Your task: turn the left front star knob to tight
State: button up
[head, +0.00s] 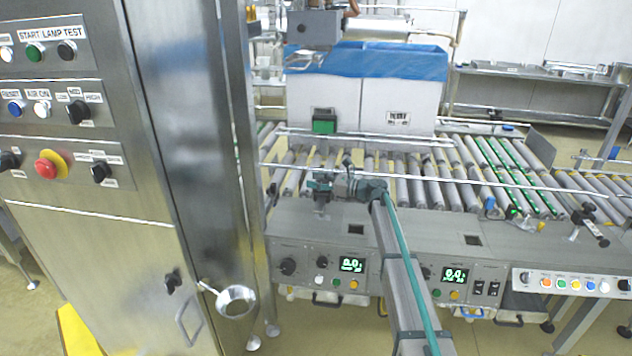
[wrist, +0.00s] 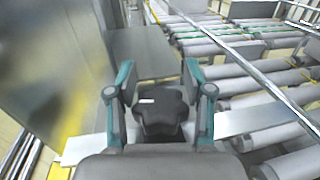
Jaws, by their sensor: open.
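The black star knob (wrist: 162,116) shows in the wrist view, with a short white mark on its top. My gripper (wrist: 158,78) is open, with one teal-and-grey finger on each side of the knob. Gaps show between the fingers and the knob's lobes; whether any pad touches it I cannot tell. In the head view my gripper (head: 320,184) is over the front left of the roller conveyor, above the grey control panel. The knob is mostly hidden there by my gripper.
A steel cabinet (head: 160,250) stands close on the left. A long metal rail (head: 470,183) runs over the rollers (head: 450,195). A white box with a blue liner (head: 365,85) stands behind my gripper. Control panels (head: 330,265) line the front.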

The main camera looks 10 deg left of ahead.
jog(key=shift+a, duration=0.1)
jog(key=c, duration=1)
jog(key=shift+s+f, duration=0.1)
